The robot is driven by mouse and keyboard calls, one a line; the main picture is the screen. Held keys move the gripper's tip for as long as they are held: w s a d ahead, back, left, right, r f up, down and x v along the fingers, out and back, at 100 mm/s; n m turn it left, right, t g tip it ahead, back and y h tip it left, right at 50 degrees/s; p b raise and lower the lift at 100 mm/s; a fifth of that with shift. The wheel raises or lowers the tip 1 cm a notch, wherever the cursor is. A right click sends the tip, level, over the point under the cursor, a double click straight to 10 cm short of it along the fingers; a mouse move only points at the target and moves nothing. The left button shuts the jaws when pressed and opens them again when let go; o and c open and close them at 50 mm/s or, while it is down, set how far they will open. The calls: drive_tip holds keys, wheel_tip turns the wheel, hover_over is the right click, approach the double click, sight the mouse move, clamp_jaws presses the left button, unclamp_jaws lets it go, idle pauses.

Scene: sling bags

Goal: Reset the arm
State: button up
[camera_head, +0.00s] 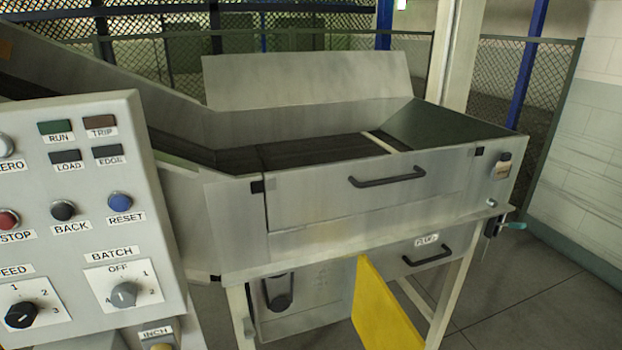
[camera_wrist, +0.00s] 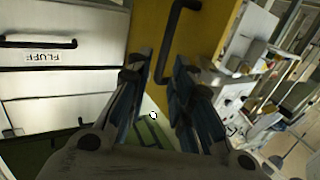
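My gripper (camera_wrist: 161,68) shows in the wrist view with its two dark fingers apart and nothing visible between them. It is open. A yellow panel (camera_wrist: 152,32) with a black handle (camera_wrist: 172,38) lies beyond the fingertips. A white front labelled FLUFF (camera_wrist: 42,57) with a dark handle is to the left of the fingers. My gripper is not seen in the head view.
A grey metal machine (camera_head: 350,215) with an open trough fills the head view. A control panel (camera_head: 85,180) stands at the left. A yellow panel (camera_head: 385,312) sticks out below the machine. Floor (camera_head: 530,300) is clear at the right.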

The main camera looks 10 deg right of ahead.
drive_tip(key=w+d+r+g+h, duration=0.15)
drive_tip(key=w+r+h, duration=0.25)
drive_tip(key=w+r, duration=0.4)
drive_tip(key=w+d+r+t+h, duration=0.1)
drive_tip(key=w+d+r+h, duration=0.25)
drive_tip(key=w+r, duration=0.4)
drive_tip(key=w+a+r+m+g+h, duration=0.1)
drive_tip(key=w+a+r+m+h, duration=0.15)
drive_tip(key=r, duration=0.45)
drive_tip(key=w+a+r+m+g+h, duration=0.1)
drive_tip(key=a+r+h, duration=0.1)
drive_tip(key=r+h, duration=0.35)
drive_tip(key=s+a+r+m+g, duration=0.35)
drive_tip(key=s+a+r, duration=0.45)
drive_tip(key=s+a, duration=0.35)
drive_tip(key=s+a+f+g+y, duration=0.1)
drive_tip(key=s+a+f+y, duration=0.1)
drive_tip(key=s+a, duration=0.6)
drive_tip(key=s+a+f+m+g+y, duration=0.1)
drive_tip(key=s+a+f+g+y, duration=0.1)
drive_tip(key=s+a, duration=0.7)
drive_tip(key=s, duration=0.4)
drive_tip(key=shift+a+f, duration=0.2)
drive_tip(key=shift+f, duration=0.1)
drive_tip(key=shift+s+y, duration=0.1)
drive_tip(key=shift+y, duration=0.15)
